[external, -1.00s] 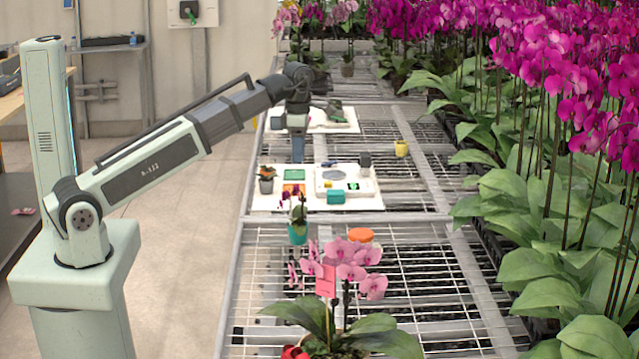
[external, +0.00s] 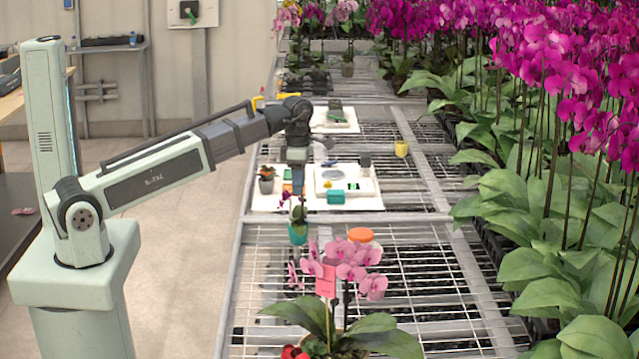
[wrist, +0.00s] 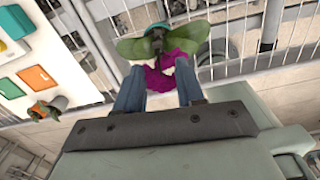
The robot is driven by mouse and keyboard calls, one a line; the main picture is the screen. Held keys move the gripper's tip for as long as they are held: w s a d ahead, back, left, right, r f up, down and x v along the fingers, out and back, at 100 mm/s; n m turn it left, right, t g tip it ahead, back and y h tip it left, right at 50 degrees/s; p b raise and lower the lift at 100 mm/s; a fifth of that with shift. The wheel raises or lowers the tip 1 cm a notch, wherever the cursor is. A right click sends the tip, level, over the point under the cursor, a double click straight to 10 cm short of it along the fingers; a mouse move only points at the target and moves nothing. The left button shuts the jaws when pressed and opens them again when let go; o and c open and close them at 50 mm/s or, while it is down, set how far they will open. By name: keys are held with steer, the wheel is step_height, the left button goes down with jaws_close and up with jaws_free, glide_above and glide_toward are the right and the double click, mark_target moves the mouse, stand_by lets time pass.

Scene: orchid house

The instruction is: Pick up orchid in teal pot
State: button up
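The orchid in the teal pot (external: 298,235) stands upright on the bench mesh, with dark magenta blooms on a short stem. A magenta bloom (wrist: 172,68) lies at the fingertips there. My gripper (external: 297,188) is above the plant, pointing down, close to the blooms in the external view. In the wrist view my gripper (wrist: 159,72) has its two blue-grey fingers apart. I cannot tell whether they touch the bloom.
A white board (external: 370,203) behind the pot carries a teal box (external: 336,197), a small potted plant (external: 266,180) and other items. A pink orchid (external: 345,262) with a pink tag stands in front. An orange-lidded thing (external: 361,235) is right of the pot. Mesh farther right is clear.

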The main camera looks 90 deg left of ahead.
mark_target(298, 211)
steer(key=shift+s+f, duration=0.2)
steer(key=shift+f, duration=2.05)
jaws_close()
